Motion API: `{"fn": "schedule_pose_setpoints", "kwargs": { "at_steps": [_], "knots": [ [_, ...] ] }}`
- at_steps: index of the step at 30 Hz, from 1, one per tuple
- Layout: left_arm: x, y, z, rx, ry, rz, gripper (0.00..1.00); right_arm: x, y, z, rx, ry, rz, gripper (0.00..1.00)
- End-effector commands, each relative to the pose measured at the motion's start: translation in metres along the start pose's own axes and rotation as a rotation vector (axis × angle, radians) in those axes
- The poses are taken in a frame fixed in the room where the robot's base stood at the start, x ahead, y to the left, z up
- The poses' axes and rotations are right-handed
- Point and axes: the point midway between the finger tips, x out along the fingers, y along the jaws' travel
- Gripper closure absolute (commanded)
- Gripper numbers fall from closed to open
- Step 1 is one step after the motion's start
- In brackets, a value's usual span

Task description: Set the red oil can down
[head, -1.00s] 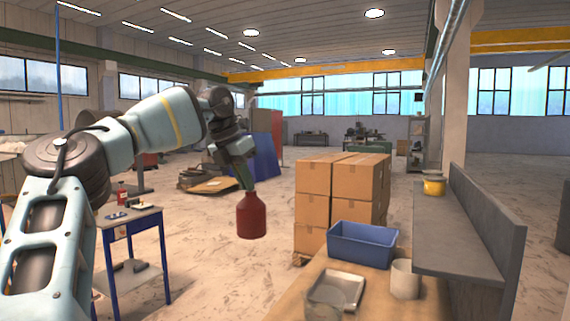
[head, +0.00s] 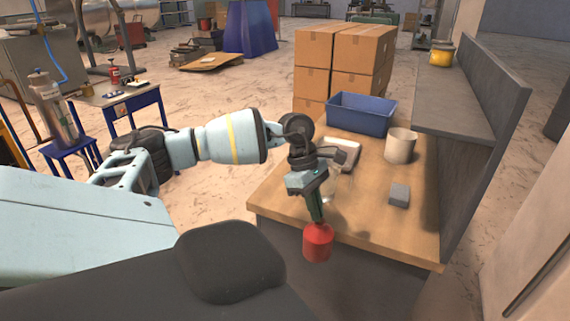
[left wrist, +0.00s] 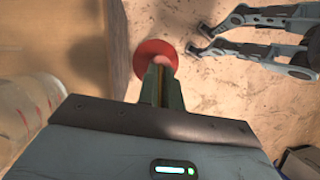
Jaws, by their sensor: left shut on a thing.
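The red oil can (head: 317,243) hangs from my left gripper (head: 316,212), which is shut on its top. In the head view the can shows in front of the workbench's (head: 385,228) front edge. The left wrist view shows the red can (left wrist: 143,66) at the tip of the gripper (left wrist: 160,82), beside the wooden bench top (left wrist: 50,45), with floor behind it. The can seems to be just off the bench edge; its height against the top is hard to tell.
On the bench stand a blue bin (head: 361,115), a beige cup (head: 400,146), a grey block (head: 399,194) and a metal tray (head: 345,151). A clear container (head: 331,187) is partly behind my gripper. A raised grey shelf (head: 440,105) bounds the right side. The bench's front right is bare.

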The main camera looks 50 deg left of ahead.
Motion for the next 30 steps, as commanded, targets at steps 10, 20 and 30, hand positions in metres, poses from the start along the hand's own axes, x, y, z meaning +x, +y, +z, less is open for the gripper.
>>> {"fn": "schedule_pose_setpoints", "kwargs": {
  "at_steps": [10,20,30],
  "knots": [
    [0.043,-0.032,0.163,0.668,0.069,-0.269,1.0,-0.001,-0.002,0.001,0.006,-0.001,0.0,1.0],
    [0.061,-0.103,0.276,1.377,0.151,-0.569,1.0,-0.001,0.0,0.002,-0.001,-0.003,-0.001,1.0],
    [0.067,-0.143,0.31,1.762,0.183,-0.731,1.0,-0.001,0.002,0.002,-0.01,-0.005,-0.001,1.0]
  ]
}}
